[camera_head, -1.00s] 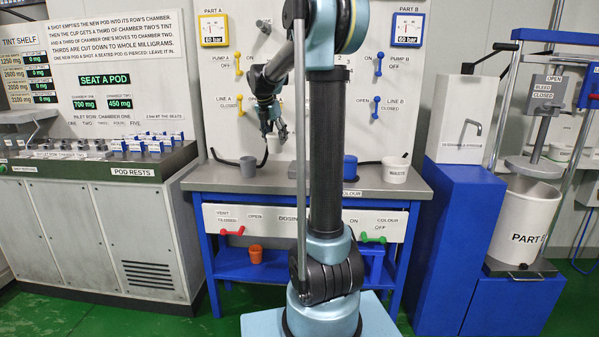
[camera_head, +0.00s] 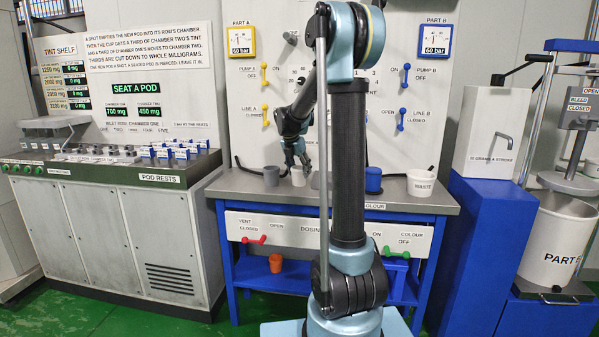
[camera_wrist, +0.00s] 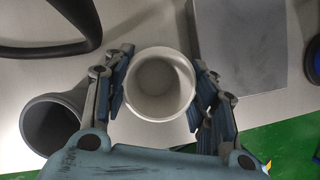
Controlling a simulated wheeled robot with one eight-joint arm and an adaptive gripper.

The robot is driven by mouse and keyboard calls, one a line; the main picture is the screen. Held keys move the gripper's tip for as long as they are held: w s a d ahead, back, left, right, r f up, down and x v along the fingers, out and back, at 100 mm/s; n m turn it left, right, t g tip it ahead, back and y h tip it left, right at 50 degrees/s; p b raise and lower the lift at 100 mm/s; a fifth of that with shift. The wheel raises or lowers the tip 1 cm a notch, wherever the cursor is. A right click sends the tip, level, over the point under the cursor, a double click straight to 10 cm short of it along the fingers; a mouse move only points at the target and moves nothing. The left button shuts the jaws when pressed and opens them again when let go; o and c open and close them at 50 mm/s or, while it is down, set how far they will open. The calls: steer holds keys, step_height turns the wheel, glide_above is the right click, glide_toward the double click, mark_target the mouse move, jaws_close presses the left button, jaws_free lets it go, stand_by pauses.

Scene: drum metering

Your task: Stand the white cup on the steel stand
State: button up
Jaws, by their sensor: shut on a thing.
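The white cup (camera_wrist: 158,85) sits between the fingers of my gripper (camera_wrist: 160,93) in the wrist view, seen from above into its open mouth. The fingers press on its two sides. In the head view my gripper (camera_head: 297,165) is low over the left part of the bench, with the white cup (camera_head: 298,178) under it. I cannot tell whether the cup's base touches the bench. A flat-topped grey block (camera_wrist: 238,45), which looks like the steel stand, is just right of the cup in the wrist view. In the head view the stand is largely hidden by my arm.
A grey cup (camera_head: 271,175) stands close left of the white cup; it also shows in the wrist view (camera_wrist: 52,122). A black curved hose (camera_wrist: 60,45) lies beyond it. A blue cup (camera_head: 373,180) and a white waste tub (camera_head: 421,184) stand farther right on the bench (camera_head: 405,203).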

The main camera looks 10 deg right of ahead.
steer(key=o, duration=1)
steer(key=shift+o, duration=0.2)
